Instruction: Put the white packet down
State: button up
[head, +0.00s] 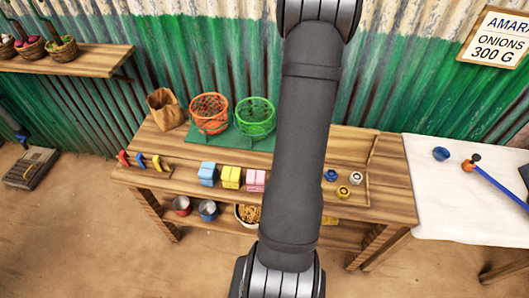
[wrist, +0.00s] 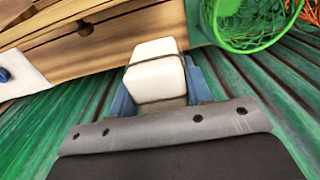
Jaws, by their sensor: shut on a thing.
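The white packet (wrist: 156,75) shows in the wrist view as a pale block with a dark band around it. My gripper (wrist: 160,88) is shut on it, with a blue finger on either side. In the wrist view the packet is seen against the wooden table (wrist: 95,60) and the green wall; I cannot tell whether it touches anything below. In the head view my arm hides the middle of the table (head: 395,180), and neither the packet nor my fingers can be made out there.
An orange basket (head: 209,113) and a green basket (head: 256,118) stand on a green mat (head: 228,140), beside a paper bag (head: 165,108). Blue (head: 208,174), yellow (head: 230,177) and pink (head: 254,180) packets sit along the front. A white-topped table (head: 450,200) is at the right.

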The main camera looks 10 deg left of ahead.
notch_tip(320, 180, up, 3)
jog(key=shift+r, duration=0.1)
jog(key=s, duration=1.7)
send_over(263, 161)
notch_tip(263, 161, down, 19)
jog(key=shift+r, duration=0.2)
jog(key=shift+f, duration=2.05)
jog(key=shift+f, duration=0.1)
jog(key=o, duration=1.1)
